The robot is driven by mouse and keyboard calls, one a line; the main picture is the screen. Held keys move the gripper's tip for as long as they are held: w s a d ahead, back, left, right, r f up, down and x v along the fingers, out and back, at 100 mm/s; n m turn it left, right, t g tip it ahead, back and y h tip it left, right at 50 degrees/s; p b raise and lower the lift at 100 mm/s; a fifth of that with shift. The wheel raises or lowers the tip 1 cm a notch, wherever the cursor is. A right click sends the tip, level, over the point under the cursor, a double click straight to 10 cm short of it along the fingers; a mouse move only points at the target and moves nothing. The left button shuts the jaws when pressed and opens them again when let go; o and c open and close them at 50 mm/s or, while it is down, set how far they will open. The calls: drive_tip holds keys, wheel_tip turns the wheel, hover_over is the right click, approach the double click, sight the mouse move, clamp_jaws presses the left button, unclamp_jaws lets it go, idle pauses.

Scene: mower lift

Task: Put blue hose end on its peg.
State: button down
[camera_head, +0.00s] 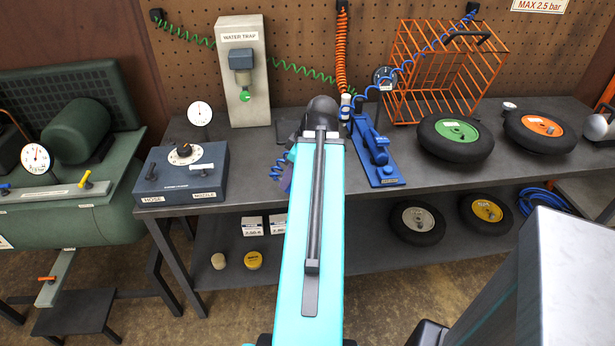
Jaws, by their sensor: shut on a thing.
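The coiled blue hose (424,52) runs from a dark fitting (472,8) at the top right of the pegboard, down and left past the orange basket. Blue coils also show just left of my cyan arm (278,168), above the bench. My gripper (288,181) is mostly hidden behind my arm; only a small purplish sliver shows at the arm's left edge, beside these coils. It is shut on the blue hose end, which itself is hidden. I cannot make out which peg belongs to the blue hose.
A blue foot pump (375,150) stands right of my arm, a dark blue gauge box (182,174) left. A water trap panel (243,70), an orange wire basket (436,75) and two wheels (455,137) occupy the bench. Green (300,68) and orange (341,50) hoses hang against the pegboard.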

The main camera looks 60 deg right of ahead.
drive_tip(key=w+a+r+n+y, duration=0.25)
drive_tip(key=w+a+n, duration=0.25)
drive_tip(key=w+a, duration=1.5)
drive_tip(key=w+a+r+m+h, duration=0.1)
drive_tip(key=w+a+m, duration=0.1)
drive_tip(key=a, duration=0.6)
drive_tip(key=w+a+r+m+h, duration=0.1)
drive_tip(key=w+a+r+m, duration=0.1)
drive_tip(key=w+a, duration=0.3)
drive_tip(key=w+a+r+m+h, duration=0.1)
drive_tip(key=w+a, duration=0.3)
drive_tip(key=a, duration=0.8)
drive_tip(key=shift+w+a+r+m, duration=0.2)
drive_tip(key=shift+a+r+m, duration=0.1)
drive_tip(key=shift+r+m, duration=0.5)
drive_tip(key=shift+f, duration=0.2)
